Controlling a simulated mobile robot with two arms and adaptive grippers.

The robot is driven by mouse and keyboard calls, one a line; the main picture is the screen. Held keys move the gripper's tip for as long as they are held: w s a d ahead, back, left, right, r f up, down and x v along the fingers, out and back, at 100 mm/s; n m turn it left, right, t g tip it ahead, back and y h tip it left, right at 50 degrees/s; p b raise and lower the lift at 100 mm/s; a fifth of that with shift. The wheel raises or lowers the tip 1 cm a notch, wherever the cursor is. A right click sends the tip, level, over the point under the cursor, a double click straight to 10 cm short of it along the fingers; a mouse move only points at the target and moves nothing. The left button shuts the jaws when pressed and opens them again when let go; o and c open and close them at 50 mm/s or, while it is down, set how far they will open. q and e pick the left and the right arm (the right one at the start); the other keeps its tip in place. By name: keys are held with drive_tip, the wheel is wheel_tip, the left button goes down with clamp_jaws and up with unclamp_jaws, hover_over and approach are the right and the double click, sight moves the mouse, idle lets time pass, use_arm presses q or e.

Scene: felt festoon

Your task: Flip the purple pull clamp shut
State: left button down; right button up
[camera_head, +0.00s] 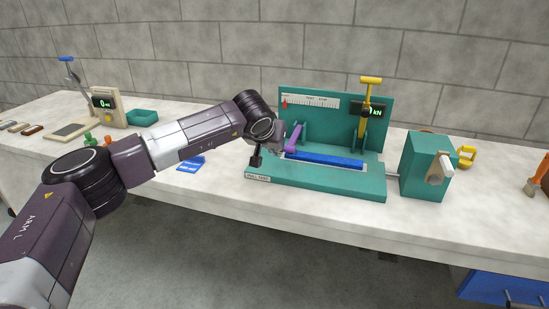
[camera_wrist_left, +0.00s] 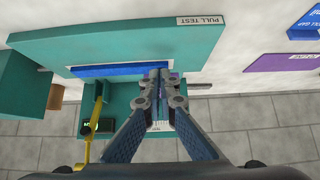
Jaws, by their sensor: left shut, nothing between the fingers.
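The purple pull clamp (camera_head: 293,137) is at the left end of the teal pull-test rig (camera_head: 320,184), with its lever raised and leaning in the head view. A blue strip (camera_head: 325,160) lies along the rig beside it. My left gripper (camera_head: 279,149) is shut and empty, low beside the clamp's left side; the wrist partly hides it. In the left wrist view the closed fingertips (camera_wrist_left: 158,84) are over the rig by the end of the blue strip (camera_wrist_left: 110,70). Only a sliver of purple (camera_wrist_left: 174,75) shows beside them; contact cannot be told. My right gripper is out of view.
A yellow-handled clamp (camera_head: 368,100) stands upright at the rig's right. A teal box with a crank (camera_head: 424,166) stands further right. A blue card (camera_head: 191,163) lies left of the rig. The rig's teal back panel (camera_head: 337,117) rises behind the clamps.

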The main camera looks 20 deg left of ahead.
use_arm(q)
drive_tip(key=shift+s+f, duration=0.1)
drive_tip(key=shift+s, duration=1)
